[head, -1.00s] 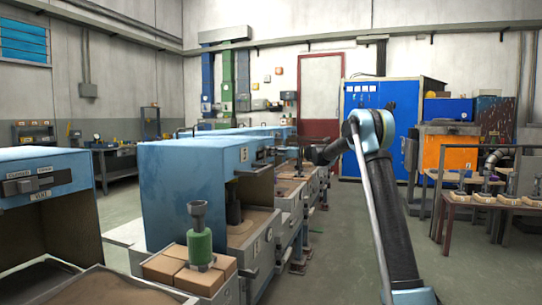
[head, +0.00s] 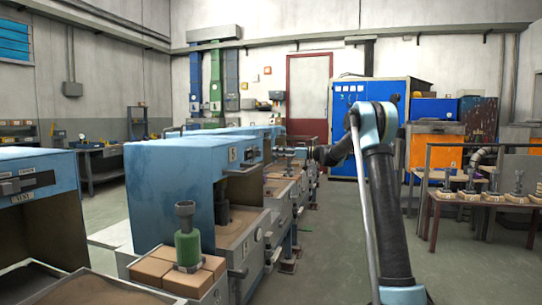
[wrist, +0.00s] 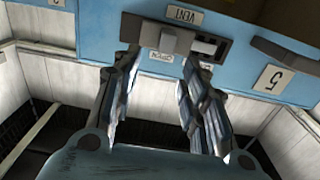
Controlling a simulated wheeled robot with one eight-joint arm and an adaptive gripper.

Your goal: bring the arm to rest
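My gripper (wrist: 160,65) is open and empty in the wrist view, its two dark fingers apart. Just beyond the fingertips is a blue machine front with a grey sliding knob (wrist: 175,40) on a dark slot, under an upside-down "VENT" label. The fingers seem apart from the knob, but the exact gap cannot be told. In the head view my arm rises at right of centre and bends left, with my gripper (head: 284,151) small beside the row of blue machines. Its fingers are too small to read there.
The nearer blue machine (head: 165,185) has a green tool (head: 187,245) on tan blocks in front of it. A table (head: 480,206) with several similar tools stands at right. An orange cabinet (head: 436,148) and a blue cabinet (head: 345,110) stand behind.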

